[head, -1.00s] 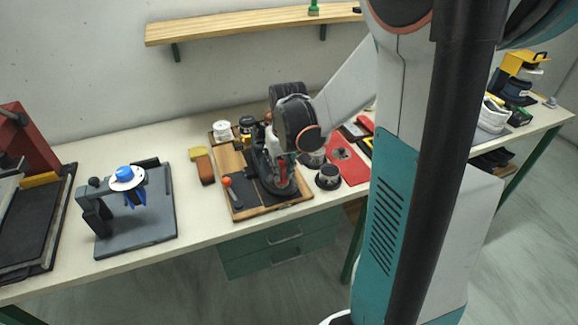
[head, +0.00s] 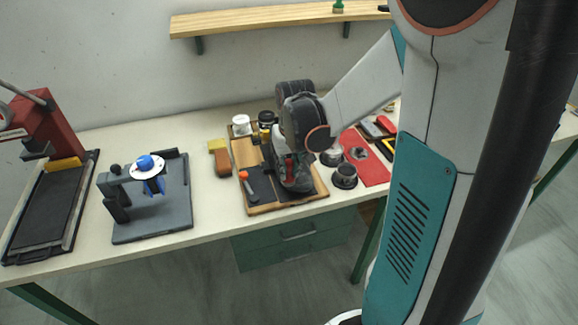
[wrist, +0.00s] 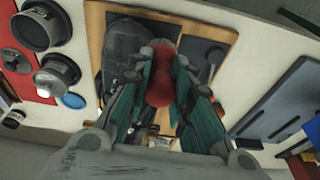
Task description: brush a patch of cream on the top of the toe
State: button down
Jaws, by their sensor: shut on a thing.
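My gripper (wrist: 163,85) is shut on a red rounded handle (wrist: 160,78), probably the brush. The handle's working end is hidden. The dark shoe (head: 298,182) stands on the wood-edged tray (head: 254,209), partly covered by my gripper in the head view. In the wrist view, the shoe's dark toe (wrist: 126,42) shows left of the handle, over the tray (wrist: 96,18). I cannot tell whether the held thing touches the shoe. No cream patch can be made out on the toe.
An orange-tipped tool (head: 244,178) lies on the tray's left part. A white jar (head: 241,124) and a dark jar (head: 266,121) stand behind. A block brush (head: 221,160) lies left. Black round cups (head: 344,176) stand right, near a red mat (head: 372,167). A grey stand (head: 150,215) is further left.

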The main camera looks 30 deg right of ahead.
jog(key=shift+s+a+r+p, duration=0.1)
jog(key=shift+s+r+p, duration=0.25)
jog(key=shift+r+p, duration=0.45)
jog(key=shift+s+a+r+p, duration=0.1)
jog(key=shift+s+r+p, duration=0.4)
jog(key=shift+r, duration=0.45)
jog(key=shift+s+a+r+p, duration=0.1)
jog(key=shift+s+r+p, duration=0.15)
jog(key=shift+r+p, duration=0.6)
jog(key=shift+r, duration=0.1)
jog(key=r+p, duration=0.1)
jog(key=s+r+p, duration=0.1)
jog(key=shift+a+r, duration=0.15)
jog(key=shift+r, duration=0.2)
jog(key=shift+f, duration=0.2)
jog(key=w+f+b, duration=0.1)
jog(key=f+b, duration=0.1)
jog(key=w+f+b, duration=0.1)
jog(key=f+b, duration=0.1)
jog(key=w+d+f+b, duration=0.1)
jog(key=f+b, duration=0.1)
jog(key=f, duration=0.1)
jog(key=shift+w+f+b, duration=0.25)
jog(key=shift+f+b, duration=0.45)
jog(key=shift+b, duration=0.15)
jog(key=shift+d, duration=0.1)
